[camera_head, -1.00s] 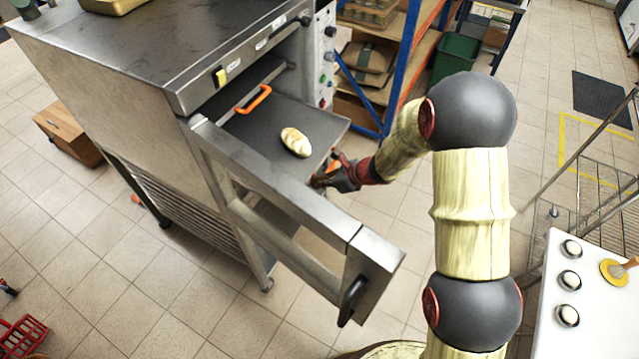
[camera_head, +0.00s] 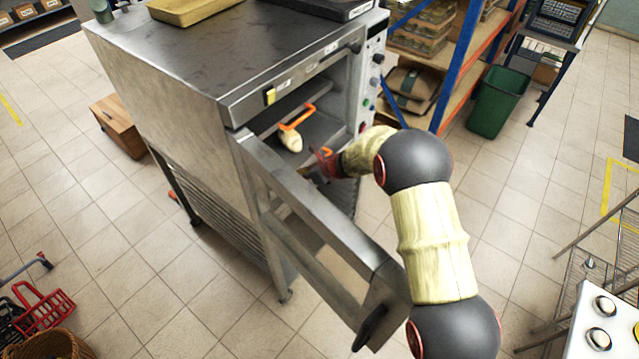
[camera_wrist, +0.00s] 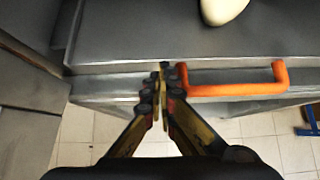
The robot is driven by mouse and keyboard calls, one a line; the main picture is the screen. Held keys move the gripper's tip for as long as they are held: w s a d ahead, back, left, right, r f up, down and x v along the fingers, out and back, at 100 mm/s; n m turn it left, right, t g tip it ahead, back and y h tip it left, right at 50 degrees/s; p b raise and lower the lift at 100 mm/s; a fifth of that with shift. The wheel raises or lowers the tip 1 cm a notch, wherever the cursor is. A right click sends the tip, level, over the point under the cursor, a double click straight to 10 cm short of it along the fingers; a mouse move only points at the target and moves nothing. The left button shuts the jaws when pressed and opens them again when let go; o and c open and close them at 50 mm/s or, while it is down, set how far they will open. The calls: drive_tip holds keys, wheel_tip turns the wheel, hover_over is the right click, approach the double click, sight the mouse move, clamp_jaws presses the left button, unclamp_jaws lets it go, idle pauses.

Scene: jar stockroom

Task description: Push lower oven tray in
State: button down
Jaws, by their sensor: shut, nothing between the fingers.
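The lower oven tray (camera_wrist: 130,35) is a dark grey sheet with a pale bread roll (camera_wrist: 222,8) on it and an orange handle (camera_wrist: 235,88) on its front edge. In the head view the tray (camera_head: 318,130) lies mostly inside the oven opening, with the roll (camera_head: 291,142) behind the handle. My gripper (camera_wrist: 164,72) is shut and empty, its fingertips at the tray's front edge just left of the handle; it seems to touch that edge. In the head view my gripper (camera_head: 312,172) is partly hidden by the open oven door (camera_head: 310,210).
Another orange handle (camera_head: 297,117) shows higher in the oven (camera_head: 180,125). The door swings out toward me, left of my arm. A blue-orange shelf rack (camera_head: 460,75) and a green bin (camera_head: 498,100) stand to the right. Tiled floor is clear between.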

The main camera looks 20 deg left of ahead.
drive_tip(key=w+a+p, duration=0.1)
drive_tip(key=a, duration=0.1)
drive_tip(key=w+a+p, duration=0.1)
drive_tip(key=a, duration=0.2)
drive_tip(key=a+p, duration=0.1)
drive_tip(key=a, duration=0.1)
drive_tip(key=shift+w+a, duration=0.3)
drive_tip(key=shift+w, duration=0.1)
drive_tip(key=shift+r, duration=0.1)
